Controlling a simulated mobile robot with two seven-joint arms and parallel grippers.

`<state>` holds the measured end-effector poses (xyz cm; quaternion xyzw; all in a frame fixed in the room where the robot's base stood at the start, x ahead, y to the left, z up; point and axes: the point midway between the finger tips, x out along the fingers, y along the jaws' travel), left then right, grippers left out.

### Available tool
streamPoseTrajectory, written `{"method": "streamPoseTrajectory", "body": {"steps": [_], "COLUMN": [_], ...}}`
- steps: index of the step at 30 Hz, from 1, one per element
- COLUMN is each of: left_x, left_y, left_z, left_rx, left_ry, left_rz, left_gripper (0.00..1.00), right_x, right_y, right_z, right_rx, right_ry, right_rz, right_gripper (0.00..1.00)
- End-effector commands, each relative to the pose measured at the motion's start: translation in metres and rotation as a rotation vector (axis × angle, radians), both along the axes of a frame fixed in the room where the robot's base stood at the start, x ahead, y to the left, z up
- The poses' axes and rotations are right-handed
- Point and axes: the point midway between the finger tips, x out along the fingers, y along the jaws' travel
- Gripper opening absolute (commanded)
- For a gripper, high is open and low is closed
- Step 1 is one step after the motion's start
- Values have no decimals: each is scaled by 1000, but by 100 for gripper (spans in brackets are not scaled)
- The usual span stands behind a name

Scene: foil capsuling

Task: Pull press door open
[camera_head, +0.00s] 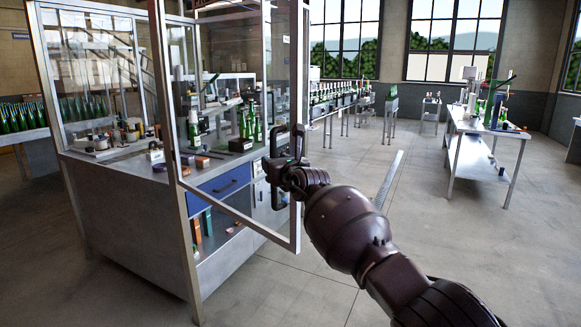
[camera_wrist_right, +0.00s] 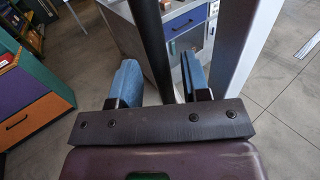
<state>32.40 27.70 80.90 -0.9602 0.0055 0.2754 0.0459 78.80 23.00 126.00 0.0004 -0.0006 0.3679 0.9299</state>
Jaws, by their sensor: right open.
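The press door (camera_head: 228,211) is a clear panel in a metal frame on the glazed press enclosure. It stands swung out from the cabinet, with its right-hand upright near my right gripper (camera_head: 283,165). A dark vertical handle (camera_head: 299,142) is on that upright. In the right wrist view, my right gripper (camera_wrist_right: 158,72) is open, with its two blue fingers on either side of the dark handle bar (camera_wrist_right: 152,35). The silver door upright (camera_wrist_right: 238,40) runs just beyond the right finger. I cannot tell whether either finger touches the bar. My left gripper is not in view.
The enclosure cabinet (camera_head: 125,225) has a blue drawer (camera_head: 225,183) and open shelves behind the door. Green bottles (camera_head: 250,122) stand inside. A white worktable (camera_head: 487,140) stands at the right. The floor (camera_head: 420,215) between them is largely clear.

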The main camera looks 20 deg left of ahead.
Motion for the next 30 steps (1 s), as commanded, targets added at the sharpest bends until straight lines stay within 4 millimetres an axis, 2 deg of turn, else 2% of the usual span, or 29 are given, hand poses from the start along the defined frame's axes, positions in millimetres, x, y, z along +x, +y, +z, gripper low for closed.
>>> {"method": "streamPoseTrajectory", "body": {"steps": [1,5,12,30], "left_x": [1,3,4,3], "left_y": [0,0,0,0], "left_z": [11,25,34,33], "left_rx": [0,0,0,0], "left_ry": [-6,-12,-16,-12], "left_rz": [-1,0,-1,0], "left_gripper": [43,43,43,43], "right_x": [-3,-9,-24,-62], "right_y": [-3,-10,-23,-59], "right_z": [5,2,0,-1], "right_rx": [3,4,4,3], "right_ry": [0,5,3,1], "right_rz": [-1,-4,-1,-2], "right_gripper": [43,43,43,43]}}
